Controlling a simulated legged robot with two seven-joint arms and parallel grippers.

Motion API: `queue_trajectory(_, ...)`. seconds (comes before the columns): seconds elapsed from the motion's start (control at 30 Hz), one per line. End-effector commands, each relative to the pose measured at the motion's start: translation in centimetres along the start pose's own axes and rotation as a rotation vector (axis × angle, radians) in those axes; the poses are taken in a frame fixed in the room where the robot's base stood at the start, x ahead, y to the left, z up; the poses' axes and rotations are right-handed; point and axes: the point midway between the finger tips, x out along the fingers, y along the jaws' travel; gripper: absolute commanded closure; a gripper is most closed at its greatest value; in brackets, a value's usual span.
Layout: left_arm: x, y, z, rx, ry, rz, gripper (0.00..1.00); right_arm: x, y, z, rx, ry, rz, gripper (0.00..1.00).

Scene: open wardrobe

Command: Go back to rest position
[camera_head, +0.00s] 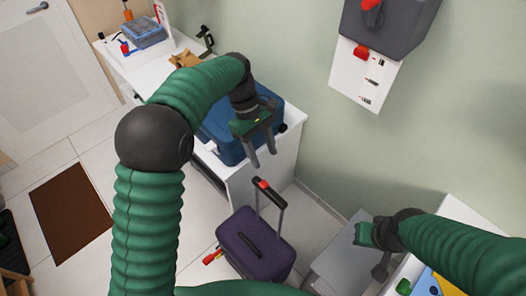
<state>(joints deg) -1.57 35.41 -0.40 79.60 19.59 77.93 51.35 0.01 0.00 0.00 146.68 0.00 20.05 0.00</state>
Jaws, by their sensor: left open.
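My left arm comes in from the left and arches over the white bench. Its gripper (262,158) is open and empty, with its two fingers apart and pointing down. It shows in front of the blue case (228,150) on the bench and above the purple suitcase on the floor. My right arm comes in from the right edge. Its gripper (371,253) is near the grey panel at the lower right. Its fingers are too unclear to tell open from shut.
A purple suitcase (254,246) with its handle raised stands on the floor. The white bench (267,180) also carries a blue bin (145,34). A grey wall box (390,22) hangs at the upper right. A brown mat (70,212) lies on clear floor at left.

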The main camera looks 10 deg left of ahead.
Motion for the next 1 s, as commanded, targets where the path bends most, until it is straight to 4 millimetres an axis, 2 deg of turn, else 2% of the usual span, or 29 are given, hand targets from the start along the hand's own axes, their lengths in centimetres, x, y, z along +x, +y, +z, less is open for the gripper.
queue_trajectory(0.4,0.1,-0.1,0.0,0.003,0.003,0.001,0.51,0.0,0.0,0.0,0.0,0.0,0.0,1.0)
queue_trajectory(0.53,0.7,-1.6,-0.5,0.074,0.057,0.011,0.51,0.0,0.0,0.0,0.0,0.0,0.0,1.0)
queue_trajectory(0.67,2.1,-5.5,-1.5,0.267,0.192,0.021,0.51,0.0,0.0,0.0,0.0,0.0,0.0,1.0)
queue_trajectory(0.8,4.0,-10.8,-2.1,0.545,0.358,-0.002,0.51,0.0,0.0,0.0,0.0,0.0,0.0,1.0)
queue_trajectory(0.9,5.4,-14.4,-2.0,0.74,0.457,-0.033,0.51,0.0,0.0,0.0,0.0,0.0,0.0,1.0)
queue_trajectory(1.0,6.5,-16.9,-1.7,0.891,0.525,-0.063,0.51,0.0,0.0,0.0,0.0,0.0,0.0,1.0)
